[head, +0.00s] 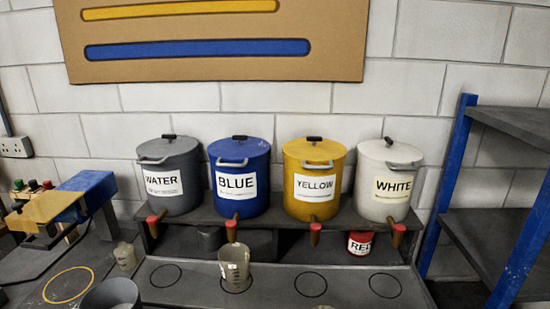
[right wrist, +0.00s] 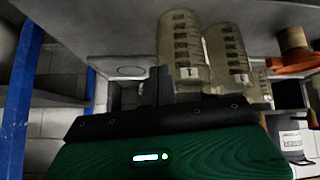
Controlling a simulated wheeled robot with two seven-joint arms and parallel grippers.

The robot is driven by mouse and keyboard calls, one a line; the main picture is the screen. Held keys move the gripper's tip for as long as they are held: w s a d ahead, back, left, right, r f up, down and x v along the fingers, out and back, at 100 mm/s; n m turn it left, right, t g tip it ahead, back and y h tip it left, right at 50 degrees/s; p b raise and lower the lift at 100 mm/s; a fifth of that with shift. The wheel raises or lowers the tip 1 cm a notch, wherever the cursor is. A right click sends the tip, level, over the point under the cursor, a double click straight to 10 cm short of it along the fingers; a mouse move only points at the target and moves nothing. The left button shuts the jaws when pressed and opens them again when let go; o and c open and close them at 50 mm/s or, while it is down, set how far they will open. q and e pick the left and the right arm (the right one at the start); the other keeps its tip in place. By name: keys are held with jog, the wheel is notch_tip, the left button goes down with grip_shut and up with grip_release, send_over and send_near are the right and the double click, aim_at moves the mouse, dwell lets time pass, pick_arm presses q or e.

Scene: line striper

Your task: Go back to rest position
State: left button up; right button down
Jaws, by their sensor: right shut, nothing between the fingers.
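No arm or gripper of mine shows in the head view. In the right wrist view my right gripper (right wrist: 185,85) is shut and empty, its dark front edge above a green housing (right wrist: 170,155). Cloudy graduated beakers (right wrist: 183,48) show just beyond it, upside down in that picture; I cannot tell the gap to them. In the head view a graduated beaker (head: 234,268) stands below the BLUE tap, and a smaller cup (head: 126,256) stands left of the tray. My left gripper is out of sight.
WATER (head: 173,175), BLUE (head: 238,178), YELLOW (head: 313,180) and WHITE (head: 388,178) pots stand on a dark shelf with taps. A RED can (head: 360,243) sits below. A blue-framed rack (head: 455,165) stands right; a yellow-and-blue machine (head: 85,195) stands left. A grey pot (head: 112,294) is in front.

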jog(key=s+a+f+g, duration=0.1)
jog(key=s+f+g, duration=0.1)
jog(key=s+f, duration=0.45)
jog(key=s+a+f+g, duration=0.2)
jog(key=s+f, duration=0.1)
jog(key=s, duration=0.6)
notch_tip(320, 180, down, 38)
jog(key=s+g+b, duration=0.2)
jog(key=b, duration=0.4)
jog(key=s+d+f+b, duration=0.1)
jog(key=s+f+b, duration=0.1)
jog(key=s+f, duration=0.7)
jog(key=s+d+f+g+b, duration=0.1)
jog(key=s+d+f+b, duration=0.1)
jog(key=s+f, duration=0.7)
notch_tip(320, 180, down, 6)
jog(key=shift+s+d+f+n+b, duration=0.2)
jog(key=shift+d+f+n+b, duration=0.1)
jog(key=shift+b, duration=0.35)
